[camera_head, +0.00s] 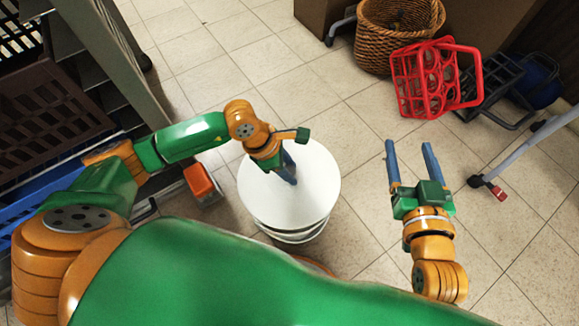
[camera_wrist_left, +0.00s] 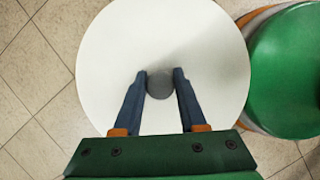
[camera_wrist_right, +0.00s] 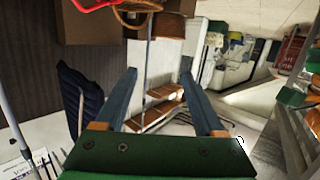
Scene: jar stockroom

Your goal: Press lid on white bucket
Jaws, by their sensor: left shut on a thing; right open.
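The round white lid (camera_head: 312,190) covers the top of the white bucket (camera_head: 293,236) in the head view. A narrow part of the bucket shows below the lid's near edge; whether the lid is fully seated I cannot tell. My left gripper (camera_head: 289,180) reaches down at the middle of the lid. In the left wrist view its fingers (camera_wrist_left: 160,76) are shut on the lid's grey knob (camera_wrist_left: 159,86), and the lid (camera_wrist_left: 215,50) fills the middle. My right gripper (camera_head: 408,146) is open and empty above the floor to the right; its spread fingers show in the right wrist view (camera_wrist_right: 160,76).
A wicker basket (camera_head: 385,35) and a red bottle crate (camera_head: 436,80) stand at the back right, with a black crate (camera_head: 495,82) beside them. An orange-red block (camera_head: 201,182) lies left of the bucket. Shelving (camera_head: 112,60) is at left. Tiled floor is clear behind the bucket.

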